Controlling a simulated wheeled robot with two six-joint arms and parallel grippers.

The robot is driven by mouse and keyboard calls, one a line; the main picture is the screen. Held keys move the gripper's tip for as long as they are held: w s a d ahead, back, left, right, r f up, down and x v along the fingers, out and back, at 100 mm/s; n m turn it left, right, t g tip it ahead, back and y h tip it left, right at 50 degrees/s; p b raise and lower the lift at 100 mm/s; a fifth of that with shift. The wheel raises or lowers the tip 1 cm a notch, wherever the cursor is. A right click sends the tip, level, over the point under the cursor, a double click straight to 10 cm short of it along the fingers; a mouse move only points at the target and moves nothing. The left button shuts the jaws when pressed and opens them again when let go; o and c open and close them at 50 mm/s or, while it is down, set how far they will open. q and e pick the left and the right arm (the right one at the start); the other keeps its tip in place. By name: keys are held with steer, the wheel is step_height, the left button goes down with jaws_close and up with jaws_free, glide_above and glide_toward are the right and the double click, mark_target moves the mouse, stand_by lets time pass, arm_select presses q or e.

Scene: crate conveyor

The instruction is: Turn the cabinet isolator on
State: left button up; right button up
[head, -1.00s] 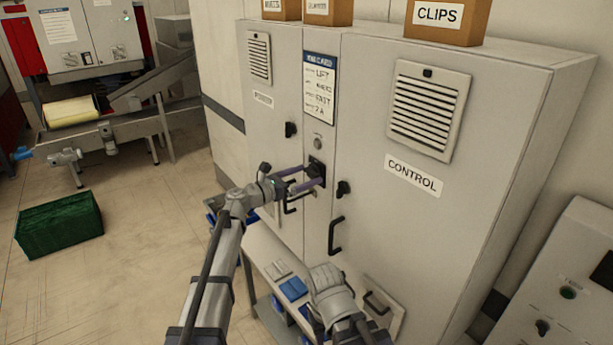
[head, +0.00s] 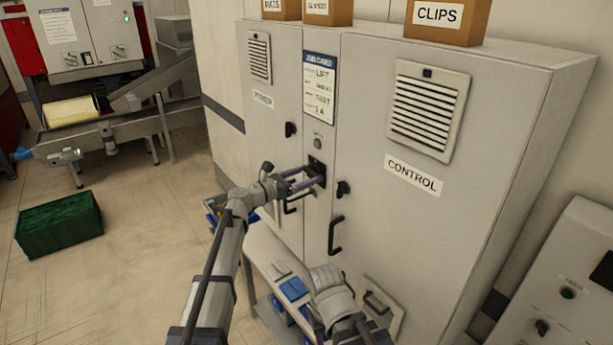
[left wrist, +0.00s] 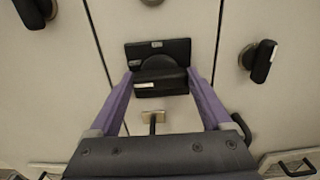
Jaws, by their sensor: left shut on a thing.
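The cabinet isolator (head: 316,167) is a black plate with a black rotary handle, on the narrow strip between the two cabinet doors. In the left wrist view the plate (left wrist: 158,51) shows above the handle (left wrist: 160,82), which lies crosswise with a small pale label. My left gripper (head: 313,180) is at the isolator, its purple fingers shut on the handle from both sides; the left wrist view (left wrist: 160,80) shows a finger at each end. The wording on the label is too small to read. My right arm's grey link is at the lower middle; its gripper does not show.
The grey cabinet (head: 455,240) has a CONTROL door with a black handle (head: 335,236) and black knobs beside the isolator. Boxes (head: 447,22) stand on top. A small table (head: 262,243) is below. A green crate (head: 58,224) is on open floor at left.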

arm_select(q)
steer(key=shift+c, duration=0.3)
steer(key=m, duration=0.8)
steer(key=shift+s+m, duration=0.1)
steer(key=shift+m, duration=0.2)
steer(key=m, duration=0.4)
steer(key=shift+f+m, duration=0.1)
steer(key=shift+m, duration=2.4)
steer(key=o, duration=1.2)
steer(key=shift+c, duration=0.2)
